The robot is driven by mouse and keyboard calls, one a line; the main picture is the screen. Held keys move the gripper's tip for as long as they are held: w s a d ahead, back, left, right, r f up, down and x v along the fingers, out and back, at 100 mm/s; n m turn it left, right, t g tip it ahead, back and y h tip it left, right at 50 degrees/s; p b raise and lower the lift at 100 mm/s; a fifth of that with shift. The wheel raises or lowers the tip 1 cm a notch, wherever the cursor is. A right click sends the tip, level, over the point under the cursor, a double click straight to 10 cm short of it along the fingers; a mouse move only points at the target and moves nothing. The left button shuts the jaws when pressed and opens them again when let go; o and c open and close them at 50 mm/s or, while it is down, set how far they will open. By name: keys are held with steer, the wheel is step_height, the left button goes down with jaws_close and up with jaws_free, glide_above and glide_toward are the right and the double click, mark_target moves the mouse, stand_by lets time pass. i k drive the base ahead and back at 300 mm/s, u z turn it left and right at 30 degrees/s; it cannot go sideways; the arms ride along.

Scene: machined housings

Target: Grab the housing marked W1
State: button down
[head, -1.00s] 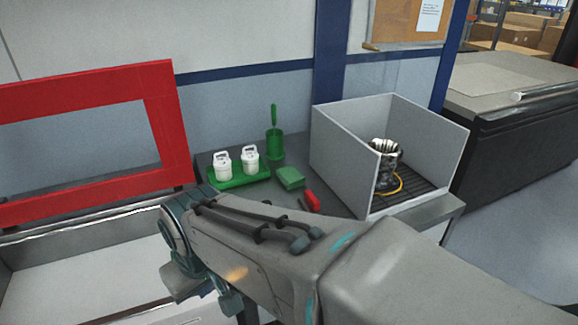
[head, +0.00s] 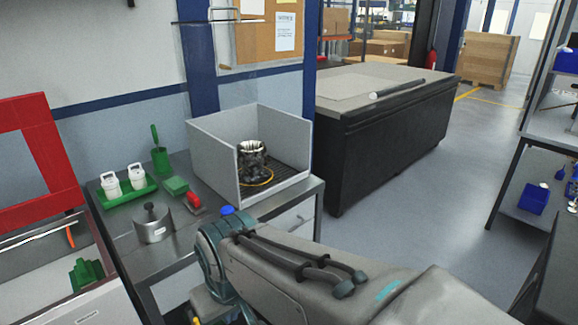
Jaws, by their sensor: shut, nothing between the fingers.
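A dark, machined metal housing (head: 252,162) with a bright ribbed top stands upright inside a grey three-walled booth (head: 215,150) on the bench. No W1 mark can be read on it at this size. A yellow ring or cable lies around its base. My arm crosses the lower middle of the head view, in front of the bench, and bends down out of the picture. My gripper is not visible, and nothing shows in its grasp.
The metal bench (head: 185,235) holds a green tray (head: 128,192) with two white containers, a green cup (head: 160,160), a green block (head: 175,186), a red-handled tool (head: 193,200) and a knobbed steel cylinder (head: 153,224). A dark cabinet (head: 380,145) stands behind. Open floor lies right.

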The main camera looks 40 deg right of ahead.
mark_target(252, 155)
steer(key=z, duration=0.8)
steer(key=i, duration=0.65)
steer(key=k, duration=0.6)
steer(key=z, duration=0.55)
steer(key=i, duration=1.45)
steer(key=u, duration=0.4)
